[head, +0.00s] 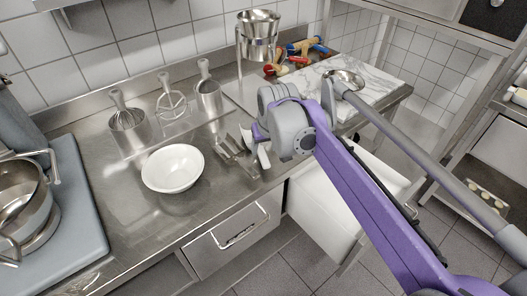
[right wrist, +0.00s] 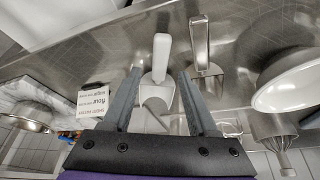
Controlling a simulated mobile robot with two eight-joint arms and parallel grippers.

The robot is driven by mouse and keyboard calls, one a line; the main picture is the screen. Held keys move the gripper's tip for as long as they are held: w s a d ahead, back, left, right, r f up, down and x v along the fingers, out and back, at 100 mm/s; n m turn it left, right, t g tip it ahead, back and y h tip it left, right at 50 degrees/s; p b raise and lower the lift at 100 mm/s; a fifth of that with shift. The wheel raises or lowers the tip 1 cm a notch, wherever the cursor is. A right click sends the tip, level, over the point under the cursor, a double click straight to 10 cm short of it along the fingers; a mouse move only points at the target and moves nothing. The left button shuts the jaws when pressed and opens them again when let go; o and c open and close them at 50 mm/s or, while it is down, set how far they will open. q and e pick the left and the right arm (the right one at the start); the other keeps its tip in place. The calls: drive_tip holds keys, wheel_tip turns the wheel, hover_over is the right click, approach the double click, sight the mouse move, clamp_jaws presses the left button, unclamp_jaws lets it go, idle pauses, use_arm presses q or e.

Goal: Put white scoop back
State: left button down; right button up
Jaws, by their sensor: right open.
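The white scoop (right wrist: 161,57) lies on the steel counter, its handle toward the top of the right wrist view and its pan lower down. In the head view a white part of it (head: 263,157) shows beside my grey wrist. My right gripper (right wrist: 160,74) is open, with one finger on each side of the scoop in the picture; I cannot tell whether they touch it. In the head view my wrist hides most of this gripper. A metal scoop (right wrist: 201,50) lies just right of the right finger. My left gripper is not in view.
A white bowl (head: 172,168) stands on the counter, also in the wrist view (right wrist: 292,88). A whisk (head: 127,118) and other steel tools stand behind it. A small printed card (right wrist: 97,97) is left of the fingers. A steel pot (head: 22,190) sits far left; a marble board (head: 365,75) lies at right.

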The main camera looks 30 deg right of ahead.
drive_tip(key=d+v, duration=0.1)
drive_tip(key=v, duration=0.5)
drive_tip(key=s+a+f+n, duration=0.1)
drive_tip(key=s+a+f, duration=0.6)
drive_tip(key=s+f, duration=0.1)
drive_tip(key=s+a+f+n+y, duration=0.1)
drive_tip(key=s+a+f+n, duration=0.1)
drive_tip(key=s+a+f, duration=0.5)
wheel_tip(320, 180, down, 5)
drive_tip(key=shift+s+r+n+t, duration=0.2)
drive_tip(key=shift+s+n+t, duration=0.1)
drive_tip(key=shift+s, duration=0.95)
